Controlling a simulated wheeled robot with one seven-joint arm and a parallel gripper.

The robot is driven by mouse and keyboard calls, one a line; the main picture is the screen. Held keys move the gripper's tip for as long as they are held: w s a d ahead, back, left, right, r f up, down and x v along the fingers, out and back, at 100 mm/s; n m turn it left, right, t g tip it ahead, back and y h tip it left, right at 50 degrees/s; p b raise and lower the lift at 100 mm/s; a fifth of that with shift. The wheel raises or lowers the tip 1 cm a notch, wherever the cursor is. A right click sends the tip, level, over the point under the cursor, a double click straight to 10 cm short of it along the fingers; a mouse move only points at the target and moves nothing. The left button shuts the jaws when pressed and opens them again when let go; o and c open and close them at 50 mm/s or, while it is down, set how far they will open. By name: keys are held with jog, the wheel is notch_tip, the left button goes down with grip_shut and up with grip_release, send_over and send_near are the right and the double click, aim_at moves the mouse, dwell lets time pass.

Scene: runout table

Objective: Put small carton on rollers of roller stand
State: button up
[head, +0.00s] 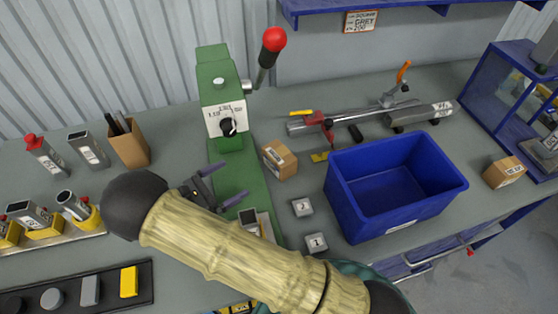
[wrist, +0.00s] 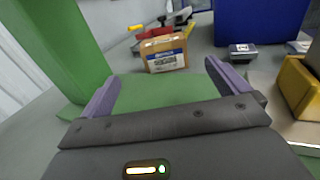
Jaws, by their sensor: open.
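A small brown carton (head: 279,160) with a white label stands on the table just right of the green machine's base. In the wrist view the carton (wrist: 164,54) is ahead of my gripper, beyond the fingertips and near the middle. My gripper (head: 226,184) is open, above the green base, left of and nearer than the carton, with nothing between its fingers. The gripper's two purple fingers also show in the wrist view (wrist: 165,85), spread wide apart. A low grey stand-like piece (head: 424,115) lies at the back right; I cannot tell whether it is the roller stand.
The green machine (head: 222,100) with a red-knobbed lever rises behind my gripper. A blue bin (head: 395,205) stands right of the carton, with two small grey blocks (head: 302,207) before it. Another carton (head: 503,172) stands at the far right. A red clamp (head: 326,123) lies behind the first carton.

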jog(key=p, duration=0.4)
send_near(279, 153)
jog(key=x, duration=0.5)
jog(key=shift+w+a, duration=0.1)
jog(key=shift+w, duration=0.05)
jog(key=p+x, duration=0.2)
jog(key=x, duration=0.2)
jog(key=shift+d, duration=0.25)
jog(key=shift+w+d+f, duration=0.1)
jog(key=shift+w+d, duration=0.05)
jog(key=shift+d, duration=0.15)
jog(key=c, duration=0.9)
jog(key=shift+o, duration=0.2)
